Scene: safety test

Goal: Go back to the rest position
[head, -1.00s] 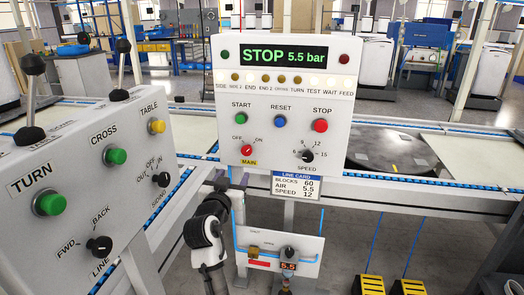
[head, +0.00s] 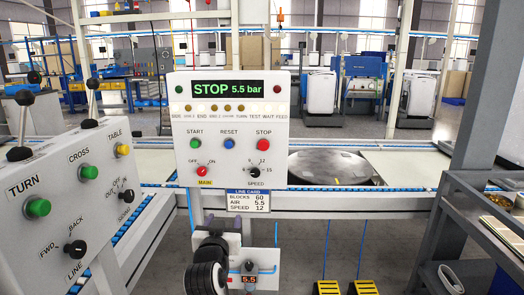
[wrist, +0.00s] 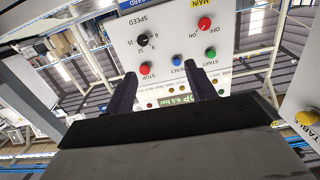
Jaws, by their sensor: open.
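My gripper (wrist: 162,82) shows in the wrist view as two dark fingers, spread apart with nothing between them. Past them, upside down in that view, is the white main control panel (wrist: 180,30). In the head view the dark end of my arm, with my gripper (head: 218,222), is low in the middle, in front of the rail and just below the panel (head: 183,150). The fingertips are hard to make out there. The panel display (head: 228,88) reads STOP 5.5 bar. Whether the fingers touch anything cannot be told, but no contact shows.
A tilted console (head: 60,190) with green buttons and levers stands close on the left. A small air panel (head: 272,262) is partly behind my arm. A grey shelf (head: 450,205) stands on the right. Yellow pedals (head: 328,288) are on the floor.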

